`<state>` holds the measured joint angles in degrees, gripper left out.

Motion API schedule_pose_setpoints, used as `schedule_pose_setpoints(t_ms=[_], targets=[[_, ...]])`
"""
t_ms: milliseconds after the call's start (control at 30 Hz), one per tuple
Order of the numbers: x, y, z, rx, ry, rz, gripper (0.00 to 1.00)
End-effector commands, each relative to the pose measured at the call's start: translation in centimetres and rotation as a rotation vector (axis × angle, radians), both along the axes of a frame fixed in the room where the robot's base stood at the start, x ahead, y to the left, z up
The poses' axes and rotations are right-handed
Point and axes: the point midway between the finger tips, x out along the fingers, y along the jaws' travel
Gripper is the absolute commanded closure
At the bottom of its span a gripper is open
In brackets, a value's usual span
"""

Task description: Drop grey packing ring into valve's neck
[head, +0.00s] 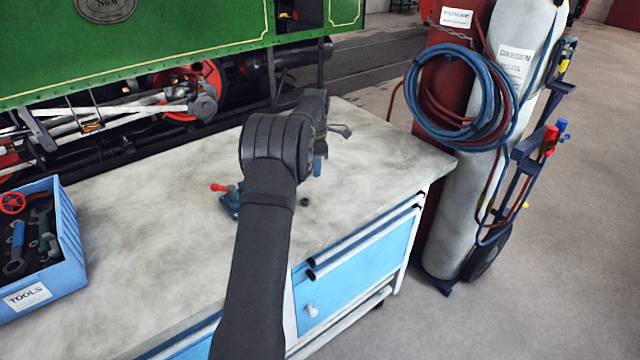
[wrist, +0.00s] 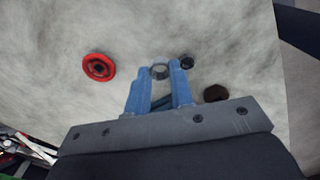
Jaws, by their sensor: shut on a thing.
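My gripper (wrist: 159,78) has its two blue fingers shut on the grey packing ring (wrist: 160,71), which sits between the fingertips in the wrist view. The ring's height over the bench is hard to judge. In the head view a blue finger of my gripper (head: 318,166) shows above the bench, and the ring is hidden there. A small blue fitting with a red handle (head: 228,198) stands on the bench left of my arm; it may be the valve, but I cannot make out a neck.
The wrist view shows a red ring-shaped part (wrist: 98,67), a small dark part (wrist: 187,62) and a dark brown disc (wrist: 215,93). A blue tool box (head: 40,255) stands at the bench's left. Gas cylinders (head: 490,130) stand beyond the right edge. Much of the bench top (head: 390,155) is clear.

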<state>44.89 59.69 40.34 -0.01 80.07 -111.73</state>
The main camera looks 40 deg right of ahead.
Motion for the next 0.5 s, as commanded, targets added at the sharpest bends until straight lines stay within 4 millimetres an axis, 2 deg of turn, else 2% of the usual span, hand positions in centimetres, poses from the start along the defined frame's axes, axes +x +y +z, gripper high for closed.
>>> schedule_pose_setpoints(t_ms=[167,300,500], targets=[[3.6,4.4,4.0,-0.004,-0.004,0.11,1.0],[6.4,8.8,7.7,-0.004,-0.004,0.214,1.0],[8.8,13.8,11.8,-0.003,-0.003,0.329,1.0]])
